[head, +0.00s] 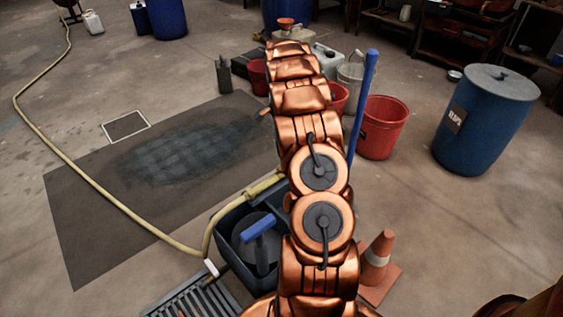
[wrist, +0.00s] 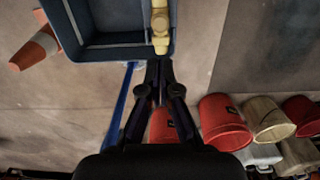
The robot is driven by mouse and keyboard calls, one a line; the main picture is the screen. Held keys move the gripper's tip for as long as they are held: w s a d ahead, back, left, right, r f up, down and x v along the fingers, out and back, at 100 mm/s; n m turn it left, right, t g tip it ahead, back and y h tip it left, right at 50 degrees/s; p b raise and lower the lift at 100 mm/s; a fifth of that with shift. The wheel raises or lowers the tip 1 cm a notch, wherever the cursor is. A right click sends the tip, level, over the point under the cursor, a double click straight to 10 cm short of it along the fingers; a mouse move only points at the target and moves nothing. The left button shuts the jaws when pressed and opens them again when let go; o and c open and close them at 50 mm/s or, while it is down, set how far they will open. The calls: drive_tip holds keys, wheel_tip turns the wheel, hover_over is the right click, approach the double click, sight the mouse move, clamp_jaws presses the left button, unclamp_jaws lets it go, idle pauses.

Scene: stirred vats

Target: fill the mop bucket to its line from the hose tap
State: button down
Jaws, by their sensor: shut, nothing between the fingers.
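The dark blue-grey mop bucket (head: 222,233) stands on the floor left of my arm, with a blue-handled wringer part (head: 258,226) in it. The yellow hose (head: 110,200) runs across the floor to it. Its yellow end piece (head: 264,186) lies over the bucket's far rim. In the wrist view, the bucket (wrist: 108,40) is at the top and the yellow end piece (wrist: 160,24) crosses its right part. My gripper (wrist: 159,65) is shut and empty, its tips just below that piece in the picture. My arm hides the gripper in the head view. The fill line and water level cannot be made out.
A blue pole (head: 363,100) leans beside my arm. An orange cone (head: 377,262) stands to the right. Red buckets (head: 381,127) and a blue drum (head: 486,118) stand farther back. A floor grate (head: 190,298) is at lower left.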

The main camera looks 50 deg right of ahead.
wheel_tip(320, 180, down, 13)
drive_tip(key=b, duration=0.3)
drive_tip(key=shift+f, duration=0.5)
drive_tip(key=shift+f, duration=0.1)
drive_tip(key=shift+f, duration=1.15)
drive_tip(key=shift+a, duration=0.1)
drive_tip(key=shift+s+a+f, duration=0.15)
drive_tip(key=shift+f, duration=0.05)
idle(0.7)
idle(4.4)
